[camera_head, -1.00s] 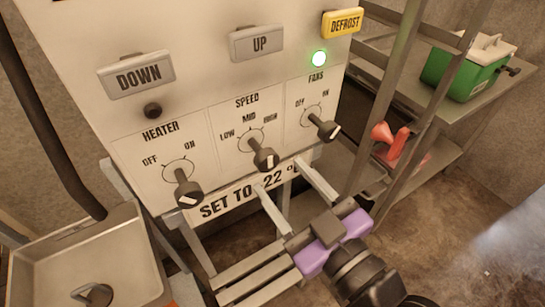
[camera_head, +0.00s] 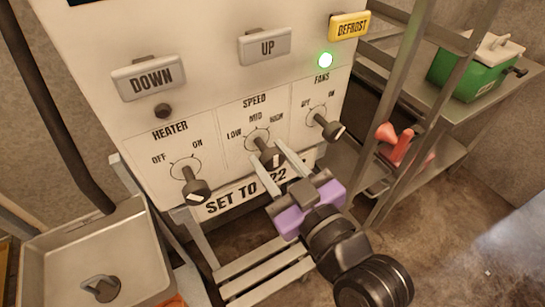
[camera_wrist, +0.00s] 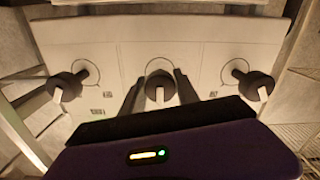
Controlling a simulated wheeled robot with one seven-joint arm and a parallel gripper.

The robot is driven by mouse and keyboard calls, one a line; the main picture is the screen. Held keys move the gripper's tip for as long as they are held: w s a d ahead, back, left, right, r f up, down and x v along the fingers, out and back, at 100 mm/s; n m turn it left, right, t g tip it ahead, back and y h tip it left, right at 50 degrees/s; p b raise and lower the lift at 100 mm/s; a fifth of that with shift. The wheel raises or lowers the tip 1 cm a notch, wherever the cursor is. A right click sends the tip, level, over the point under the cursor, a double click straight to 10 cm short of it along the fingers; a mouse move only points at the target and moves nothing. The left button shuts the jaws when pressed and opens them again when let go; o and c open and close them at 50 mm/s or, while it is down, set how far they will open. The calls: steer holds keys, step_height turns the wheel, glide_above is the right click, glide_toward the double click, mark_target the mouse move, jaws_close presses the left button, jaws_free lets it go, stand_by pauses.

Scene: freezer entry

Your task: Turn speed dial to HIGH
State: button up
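The speed dial (camera_head: 271,158) is the middle dark knob on the white control panel, below the LOW, MID and HIGH labels. Its white marker stands about upright in the wrist view (camera_wrist: 159,94); I cannot tell exactly which label it points to. My gripper (camera_head: 267,153), with a purple body and two grey fingers, is in front of the panel. Its fingers are apart, one on each side of the speed dial. In the wrist view the fingers (camera_wrist: 159,88) flank the knob closely; contact is unclear.
The heater dial (camera_head: 196,187) is to the left and the fans dial (camera_head: 329,127) to the right. DOWN (camera_head: 149,77), UP (camera_head: 265,46) and DEFROST (camera_head: 349,27) buttons are above. A metal basin (camera_head: 80,250) is at left, a shelf with a green box (camera_head: 476,65) at right.

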jaws_close()
steer(key=shift+m, duration=0.4)
steer(key=m+p, duration=0.2)
steer(key=m, duration=0.1)
steer(key=shift+r+m, duration=0.1)
steer(key=shift+m, duration=0.2)
steer(key=m+p, duration=0.3)
steer(key=m, duration=0.2)
steer(key=shift+m, duration=0.4)
steer(key=o, duration=1.1)
jaws_free()
